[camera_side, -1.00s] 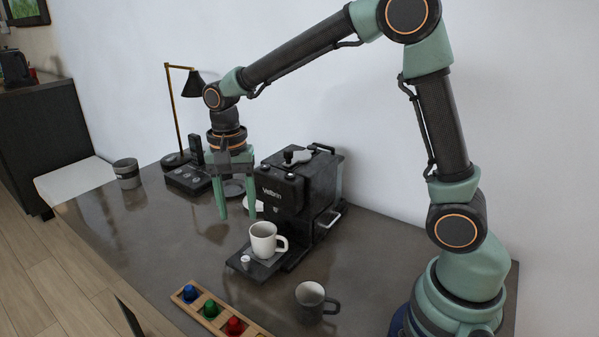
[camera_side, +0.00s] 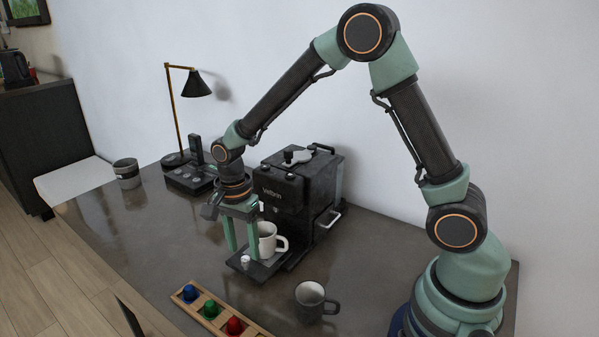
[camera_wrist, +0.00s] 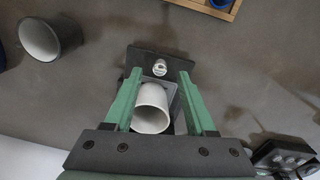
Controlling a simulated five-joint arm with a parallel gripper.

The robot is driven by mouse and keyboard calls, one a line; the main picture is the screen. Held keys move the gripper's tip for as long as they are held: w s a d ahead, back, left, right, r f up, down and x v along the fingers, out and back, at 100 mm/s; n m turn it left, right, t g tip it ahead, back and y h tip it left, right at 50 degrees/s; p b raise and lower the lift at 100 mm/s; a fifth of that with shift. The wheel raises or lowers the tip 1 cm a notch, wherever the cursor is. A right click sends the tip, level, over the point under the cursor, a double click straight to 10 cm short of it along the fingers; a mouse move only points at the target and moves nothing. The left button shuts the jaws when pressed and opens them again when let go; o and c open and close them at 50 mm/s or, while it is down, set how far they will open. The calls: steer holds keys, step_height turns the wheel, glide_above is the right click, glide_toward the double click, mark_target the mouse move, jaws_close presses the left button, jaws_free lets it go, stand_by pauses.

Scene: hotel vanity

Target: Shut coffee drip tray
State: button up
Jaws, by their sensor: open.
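The black coffee machine (camera_side: 290,190) stands near the wall with its drip tray (camera_side: 263,268) sticking out at the front. The tray's dark front part (camera_wrist: 160,62) shows in the wrist view, with a small pale knob (camera_side: 245,261) on it. A white mug (camera_side: 268,240) stands on the tray, partly hidden by a finger in the side view. My gripper (camera_side: 241,250) is open, pointing down, at the tray's outer end. In the wrist view its green fingers (camera_wrist: 162,100) lie on either side of the white mug. I cannot tell whether they touch it.
A dark grey mug (camera_side: 315,303) and a wooden holder with coloured capsules (camera_side: 217,312) lie in front of the machine. A phone (camera_side: 192,178), a lamp (camera_side: 178,120) and a dark canister (camera_side: 127,173) stand at the left. The table's left middle is clear.

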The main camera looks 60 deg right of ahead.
steer(key=shift+f, duration=1.3)
jaws_close()
stand_by(0.5)
